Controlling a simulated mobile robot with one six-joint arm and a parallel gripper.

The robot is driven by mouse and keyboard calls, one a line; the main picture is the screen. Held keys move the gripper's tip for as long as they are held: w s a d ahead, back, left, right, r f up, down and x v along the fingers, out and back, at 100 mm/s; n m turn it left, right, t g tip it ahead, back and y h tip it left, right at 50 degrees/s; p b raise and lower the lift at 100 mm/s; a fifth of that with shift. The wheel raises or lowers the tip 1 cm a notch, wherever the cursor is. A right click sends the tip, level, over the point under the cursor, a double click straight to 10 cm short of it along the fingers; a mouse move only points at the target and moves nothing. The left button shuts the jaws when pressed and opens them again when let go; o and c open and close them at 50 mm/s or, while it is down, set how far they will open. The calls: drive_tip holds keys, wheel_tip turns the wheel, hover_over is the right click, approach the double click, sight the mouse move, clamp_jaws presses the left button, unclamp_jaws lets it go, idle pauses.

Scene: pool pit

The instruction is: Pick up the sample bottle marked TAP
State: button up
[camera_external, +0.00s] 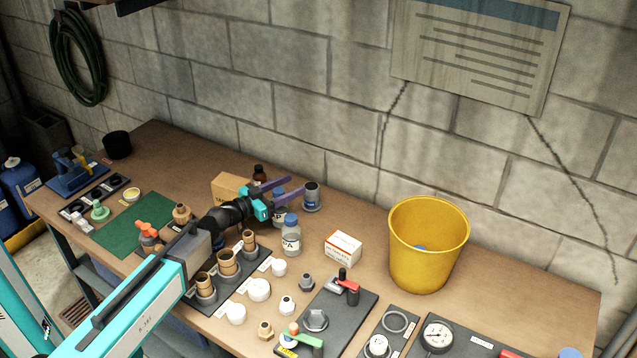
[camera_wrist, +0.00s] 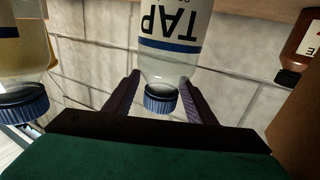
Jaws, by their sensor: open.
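The bottle marked TAP (camera_wrist: 172,45) shows upside down in the wrist view, with clear contents, a white label and a ribbed blue cap. My gripper (camera_wrist: 160,80) is open, with one dark finger on each side of the cap and lower part of the bottle as pictured. Contact with the fingers cannot be made out. In the external view my gripper (camera_external: 300,182) reaches over the bench, its purple fingers spread.
A blue-capped bottle (camera_external: 291,240) stands close in front. A white carton (camera_external: 342,249) and yellow bucket (camera_external: 428,250) stand right. The block wall (camera_external: 330,110) is behind.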

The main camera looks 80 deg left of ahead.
clamp_jaws()
idle(0.3)
drive_tip(key=shift+r, duration=0.25)
wheel_tip(320, 180, up, 10)
drive_tip(key=b, duration=0.2)
drive_tip(key=shift+f, duration=0.2)
idle(0.5)
idle(0.5)
